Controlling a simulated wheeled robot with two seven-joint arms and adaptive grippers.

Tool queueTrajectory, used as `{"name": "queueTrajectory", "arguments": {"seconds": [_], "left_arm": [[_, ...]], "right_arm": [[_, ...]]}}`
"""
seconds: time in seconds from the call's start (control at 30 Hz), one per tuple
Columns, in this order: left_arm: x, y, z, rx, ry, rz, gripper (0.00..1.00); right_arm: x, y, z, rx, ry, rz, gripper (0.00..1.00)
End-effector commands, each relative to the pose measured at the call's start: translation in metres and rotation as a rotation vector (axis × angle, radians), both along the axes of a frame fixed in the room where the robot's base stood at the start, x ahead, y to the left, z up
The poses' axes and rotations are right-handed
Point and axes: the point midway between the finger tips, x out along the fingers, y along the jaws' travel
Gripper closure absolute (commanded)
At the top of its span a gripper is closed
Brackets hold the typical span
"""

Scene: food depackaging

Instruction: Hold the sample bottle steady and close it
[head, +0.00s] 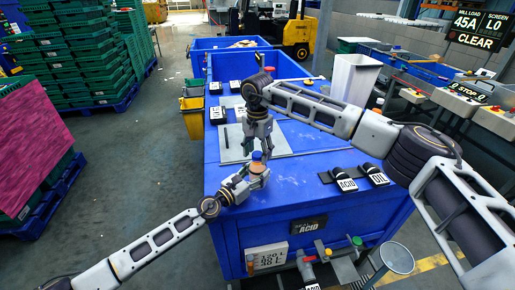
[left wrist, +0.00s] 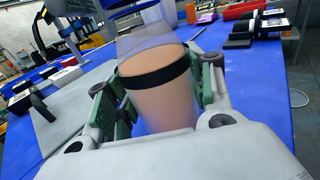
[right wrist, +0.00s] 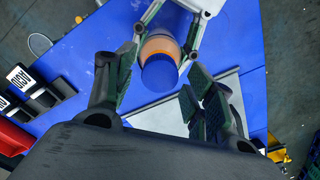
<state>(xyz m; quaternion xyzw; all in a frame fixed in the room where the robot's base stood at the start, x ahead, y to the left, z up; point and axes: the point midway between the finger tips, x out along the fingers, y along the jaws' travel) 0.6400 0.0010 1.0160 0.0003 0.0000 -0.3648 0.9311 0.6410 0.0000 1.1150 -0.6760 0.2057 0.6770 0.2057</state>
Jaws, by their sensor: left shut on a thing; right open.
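The sample bottle (head: 257,167) is held upright above the near part of the blue bench. It has orange-brown contents and a black band, seen close in the left wrist view (left wrist: 162,98). My left gripper (head: 254,178) is shut on its body. A blue cap (right wrist: 160,72) is at the bottle's top, with an orange ring (right wrist: 158,45) showing around it. Whether the cap is seated or threaded cannot be told. My right gripper (head: 258,138) points down just above the bottle. Its open fingers (right wrist: 163,80) are on either side of the cap, apparently not touching it.
A grey plate (head: 235,140) lies on the blue bench (head: 290,195) behind the bottle. Black holders labelled ACID (head: 346,183) and OIL (head: 376,177) lie at the right. More labelled holders (head: 217,114) stand farther back. The bench's near edge is close to my left gripper.

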Motion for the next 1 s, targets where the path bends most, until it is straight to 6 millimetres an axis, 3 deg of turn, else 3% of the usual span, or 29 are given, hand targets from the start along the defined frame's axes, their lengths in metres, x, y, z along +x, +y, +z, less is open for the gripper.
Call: {"name": "queueTrajectory", "arguments": {"seconds": [0.23,0.6,1.0], "left_arm": [[0.0000,0.0000,0.0002,0.000,0.000,0.000,1.00],[0.0000,0.0000,0.0001,0.000,0.000,0.000,1.00],[-0.0001,-0.0001,0.0002,0.000,0.000,0.000,1.00]], "right_arm": [[0.0000,-0.0001,0.0000,0.000,0.000,0.000,0.48],[0.0000,0.0000,0.0003,0.000,0.000,0.000,0.94],[0.0000,0.0000,0.0003,0.000,0.000,-0.153,0.95]]}}
